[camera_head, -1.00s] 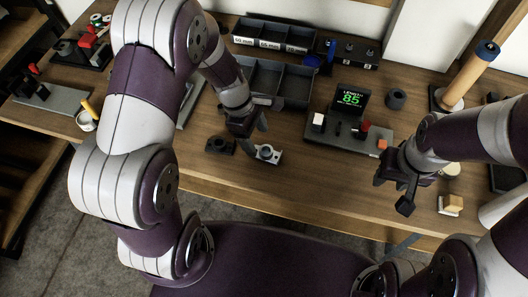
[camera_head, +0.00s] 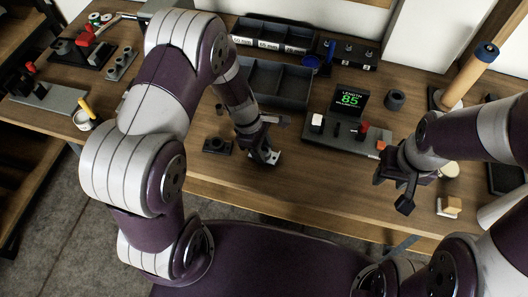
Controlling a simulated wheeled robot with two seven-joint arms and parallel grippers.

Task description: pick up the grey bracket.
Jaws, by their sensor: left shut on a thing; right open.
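The grey bracket (camera_head: 272,157) is on or just above the wooden table, near the table's front edge. My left gripper (camera_head: 260,152) reaches down over it and is shut on it; its fingers hide part of the bracket. I cannot tell whether the bracket is clear of the table. My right gripper (camera_head: 396,193) is open and empty, above the table's front edge at the right.
A dark block (camera_head: 217,146) lies just left of the bracket. A divided dark tray (camera_head: 285,84) is behind it. A measuring device with a green "85" display (camera_head: 350,99) stands to the right. A wood-coloured block (camera_head: 449,206) sits at front right.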

